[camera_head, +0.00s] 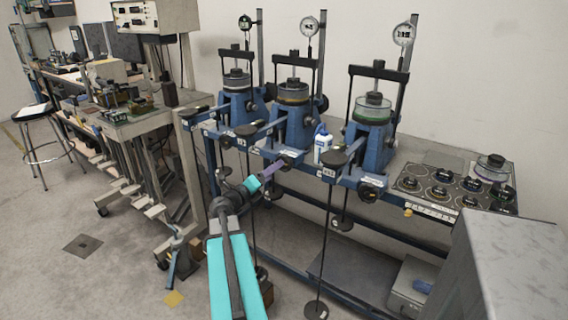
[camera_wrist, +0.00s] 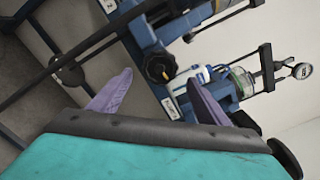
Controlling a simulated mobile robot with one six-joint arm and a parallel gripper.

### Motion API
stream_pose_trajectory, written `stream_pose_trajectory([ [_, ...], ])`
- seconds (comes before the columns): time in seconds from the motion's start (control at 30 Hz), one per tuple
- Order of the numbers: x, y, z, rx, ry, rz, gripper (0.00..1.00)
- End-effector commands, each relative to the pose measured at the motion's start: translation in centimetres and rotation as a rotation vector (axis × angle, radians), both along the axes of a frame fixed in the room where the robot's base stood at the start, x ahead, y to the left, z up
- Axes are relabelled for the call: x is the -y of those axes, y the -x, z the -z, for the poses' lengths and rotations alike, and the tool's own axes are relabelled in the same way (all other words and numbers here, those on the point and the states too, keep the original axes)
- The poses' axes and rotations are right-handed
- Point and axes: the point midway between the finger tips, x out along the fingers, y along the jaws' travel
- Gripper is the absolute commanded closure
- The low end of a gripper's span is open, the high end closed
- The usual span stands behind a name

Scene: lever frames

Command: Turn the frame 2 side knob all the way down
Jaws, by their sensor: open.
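The middle of three blue lever frames (camera_head: 292,125), which I take as frame 2, stands on the bench. A black lobed knob (camera_head: 284,162) sits low at its front end; it also shows in the wrist view (camera_wrist: 160,67), upper middle, on the blue metal. My gripper (camera_head: 274,167) is close to this knob, reaching from the lower left. In the wrist view my gripper (camera_wrist: 160,79) has its two purple fingers spread apart and empty, with the knob appearing between and beyond the tips. I cannot tell any contact, nor the knob's turned position.
A white bottle (camera_head: 322,146) stands right of the middle frame. The right frame (camera_head: 372,140) has a similar knob (camera_head: 371,190). Thin hanger rods (camera_head: 326,250) hang in front.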

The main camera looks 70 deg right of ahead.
Motion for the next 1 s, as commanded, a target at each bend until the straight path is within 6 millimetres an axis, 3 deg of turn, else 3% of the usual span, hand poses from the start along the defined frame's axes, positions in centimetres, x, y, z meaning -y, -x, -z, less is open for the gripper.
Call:
stream_pose_trajectory([
  [0.87,8.3,2.1,0.0,0.0,0.001,-0.001,0.3],
  [1.0,7.9,2.0,0.0,0.0,0.0,-0.002,0.53],
])
